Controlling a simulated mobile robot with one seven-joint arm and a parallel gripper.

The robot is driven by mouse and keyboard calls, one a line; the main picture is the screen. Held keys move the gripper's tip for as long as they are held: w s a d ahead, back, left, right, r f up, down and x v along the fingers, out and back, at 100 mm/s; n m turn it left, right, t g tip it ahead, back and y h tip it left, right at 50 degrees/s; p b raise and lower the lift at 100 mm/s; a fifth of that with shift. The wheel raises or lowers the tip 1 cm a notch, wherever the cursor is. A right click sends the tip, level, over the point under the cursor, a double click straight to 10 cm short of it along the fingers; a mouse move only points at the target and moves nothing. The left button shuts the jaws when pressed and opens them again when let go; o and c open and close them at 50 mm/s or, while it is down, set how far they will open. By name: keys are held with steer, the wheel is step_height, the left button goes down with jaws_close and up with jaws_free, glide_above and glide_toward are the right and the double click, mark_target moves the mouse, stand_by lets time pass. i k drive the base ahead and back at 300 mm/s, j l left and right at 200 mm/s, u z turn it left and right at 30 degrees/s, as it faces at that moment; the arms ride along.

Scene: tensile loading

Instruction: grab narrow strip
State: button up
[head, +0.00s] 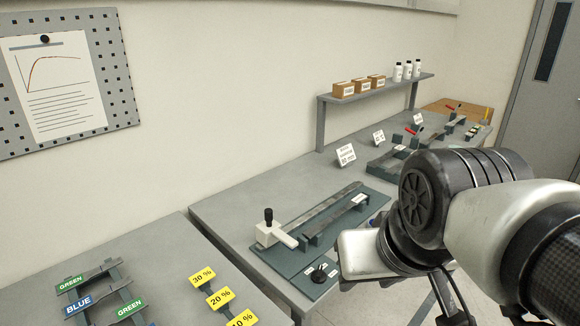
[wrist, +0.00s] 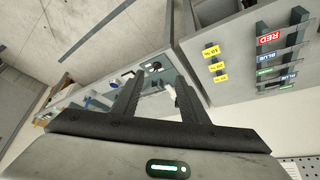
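A rack (head: 112,283) at the lower left of the head view holds several dark flat strips with GREEN and BLUE labels. It also shows at the upper right of the wrist view, with a RED label (wrist: 269,38) too. I cannot tell which strip is the narrow one. My gripper (wrist: 156,90) is open in the wrist view, its two dark fingers well apart with nothing held between them. It is in the air, away from the rack. In the head view my arm hides the fingers.
A green fixture board (head: 275,256) with a white clamp (head: 270,233) lies on the middle bench. Yellow percent signs (head: 220,297) stand beside the rack. A shelf (head: 372,92) with boxes and bottles stands behind. A gap separates the two benches.

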mark_target(318, 227)
steer(key=l+u, duration=0.1)
steer(key=l, duration=0.4)
steer(key=k+l, duration=0.1)
steer(key=l, duration=0.4)
steer(key=i+l+u, duration=0.1)
steer(key=l, duration=0.25)
steer(key=i+l+u, duration=0.15)
steer(key=l, duration=0.2)
steer(key=l+u, duration=0.1)
steer(key=l, duration=0.25)
steer(key=i+l+u, duration=0.35)
steer(key=i+l, duration=0.55)
steer(key=i, duration=0.15)
